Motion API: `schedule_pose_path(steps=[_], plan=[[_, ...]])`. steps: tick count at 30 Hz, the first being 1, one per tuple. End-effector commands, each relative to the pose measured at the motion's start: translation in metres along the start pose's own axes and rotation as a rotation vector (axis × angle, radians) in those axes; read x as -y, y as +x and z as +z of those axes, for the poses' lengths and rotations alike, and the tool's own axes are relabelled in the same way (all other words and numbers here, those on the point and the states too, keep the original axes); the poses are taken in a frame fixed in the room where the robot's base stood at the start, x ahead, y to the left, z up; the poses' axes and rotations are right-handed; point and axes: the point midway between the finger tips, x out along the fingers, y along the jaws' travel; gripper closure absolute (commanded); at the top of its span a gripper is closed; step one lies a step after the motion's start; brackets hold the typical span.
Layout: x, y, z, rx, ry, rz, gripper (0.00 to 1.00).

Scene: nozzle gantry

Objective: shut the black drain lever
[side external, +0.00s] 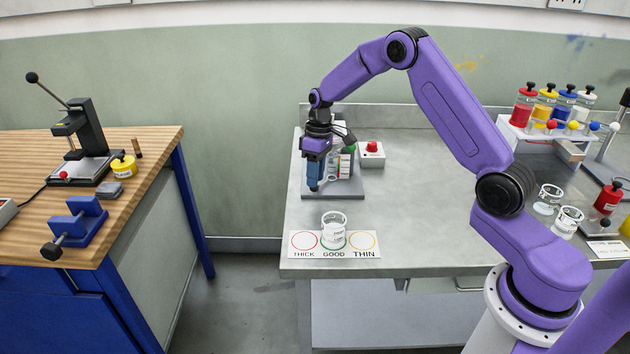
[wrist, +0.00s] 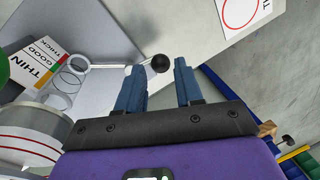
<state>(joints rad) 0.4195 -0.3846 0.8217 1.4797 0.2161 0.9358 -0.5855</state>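The black drain lever shows in the wrist view as a round black knob (wrist: 160,63) on a thin pale rod that runs left. My gripper (wrist: 159,69) is open, with its blue fingertips on either side of the knob in that view. A small gap shows on each side, and I cannot tell how deep the knob sits between the fingers. In the side view my gripper (side external: 315,188) points down at the front left of the grey stand base (side external: 348,190).
A clear cup (side external: 334,232) stands on the GOOD circle of the THICK/GOOD/THIN card (side external: 305,253). A white box with a red button (side external: 371,150) is behind right. Colored bottles (side external: 545,105) and glass cups (side external: 567,222) stand right. A wooden bench (side external: 140,160) is left, across a gap.

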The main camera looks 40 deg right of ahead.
Motion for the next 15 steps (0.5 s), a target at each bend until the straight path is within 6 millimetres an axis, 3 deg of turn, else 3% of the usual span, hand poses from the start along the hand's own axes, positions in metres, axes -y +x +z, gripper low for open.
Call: schedule_pose_path(steps=[6,15], plan=[[0.001,0.018,0.000,0.001,-0.001,-0.001,0.64],[0.000,0.021,0.000,0.000,0.000,0.000,0.64]])
